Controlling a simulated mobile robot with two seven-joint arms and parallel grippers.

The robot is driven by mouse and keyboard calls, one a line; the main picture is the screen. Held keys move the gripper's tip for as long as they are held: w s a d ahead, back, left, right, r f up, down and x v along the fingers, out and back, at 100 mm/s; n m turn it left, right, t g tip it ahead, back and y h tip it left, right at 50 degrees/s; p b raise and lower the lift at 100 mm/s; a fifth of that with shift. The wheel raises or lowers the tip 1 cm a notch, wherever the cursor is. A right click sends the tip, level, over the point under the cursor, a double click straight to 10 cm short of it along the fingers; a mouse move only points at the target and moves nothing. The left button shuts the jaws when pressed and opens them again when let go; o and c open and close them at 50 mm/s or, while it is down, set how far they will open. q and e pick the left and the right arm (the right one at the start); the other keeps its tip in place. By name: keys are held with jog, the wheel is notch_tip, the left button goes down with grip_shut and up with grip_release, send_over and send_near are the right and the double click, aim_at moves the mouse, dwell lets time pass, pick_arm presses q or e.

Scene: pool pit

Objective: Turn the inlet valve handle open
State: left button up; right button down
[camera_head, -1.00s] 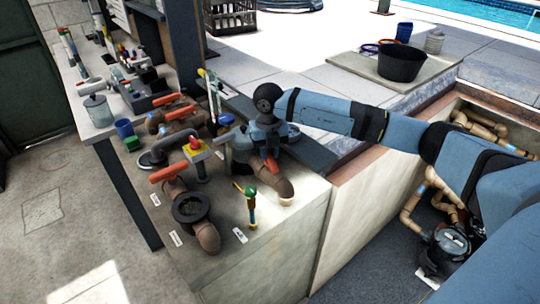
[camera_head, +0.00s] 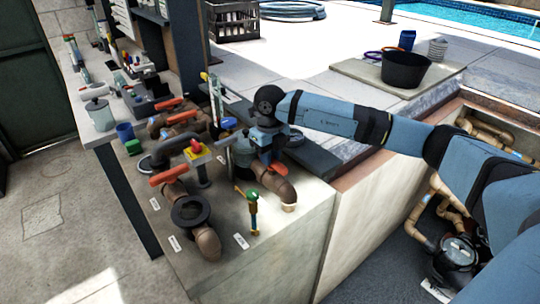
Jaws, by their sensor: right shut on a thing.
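My right gripper (camera_head: 266,143) points down at the right part of the pipe bench, beside a grey rounded housing (camera_head: 241,151). It is shut on an orange-red valve handle (camera_head: 276,168), which shows only in part below the fingers. A brown pipe elbow (camera_head: 282,190) sits just below that handle. Another orange handle (camera_head: 168,176) lies on a brown pipe with a dark flange to the left. More orange handles (camera_head: 170,103) are farther back. The white labels are too small to read, so I cannot tell which valve is named inlet. My left gripper is not in view.
A blue cup (camera_head: 125,131) is at the bench's left edge. A sunken pit with pipes and a pump (camera_head: 456,255) lies right of the bench.

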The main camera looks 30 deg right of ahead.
jog(key=c, duration=1)
grip_release()
jog(key=shift+r, duration=0.15)
notch_tip(320, 180, up, 14)
jog(key=shift+f+b, duration=0.2)
jog(key=shift+b, duration=0.25)
jog(key=shift+f, duration=0.1)
